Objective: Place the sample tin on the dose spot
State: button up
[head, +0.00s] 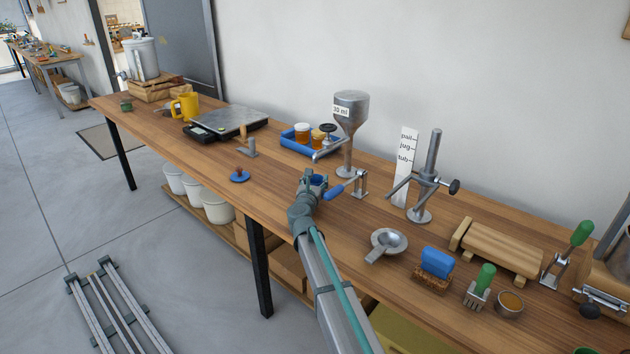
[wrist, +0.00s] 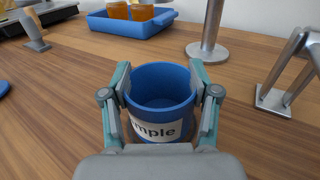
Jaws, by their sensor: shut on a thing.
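The sample tin is a blue open-topped cup with a white label reading "mple"; in the wrist view the tin (wrist: 160,88) is upright and empty inside as far as I see. My gripper (wrist: 162,100) is shut on it, a finger on each side. In the head view my gripper (head: 311,182) holds the tin (head: 318,181) over the bench, left of the blue-handled lever clamp. A steel funnel doser (head: 350,105) labelled "30 ml" stands just behind. I cannot tell whether the tin touches the bench. No marked dose spot is distinguishable.
A blue tray (head: 296,146) with amber jars stands behind left. The lever clamp (head: 358,184) is close on the right. A blue-based wooden-knobbed tool (head: 239,175) lies left, near a scale (head: 228,122). Bare wood lies between that tool and my gripper.

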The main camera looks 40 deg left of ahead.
jog(key=shift+f, duration=0.15)
jog(key=o, duration=1.3)
jog(key=shift+c, duration=0.2)
jog(key=shift+r, duration=0.25)
jog(key=v, duration=1.2)
jog(key=shift+b, duration=0.4)
jog(key=shift+s, duration=0.15)
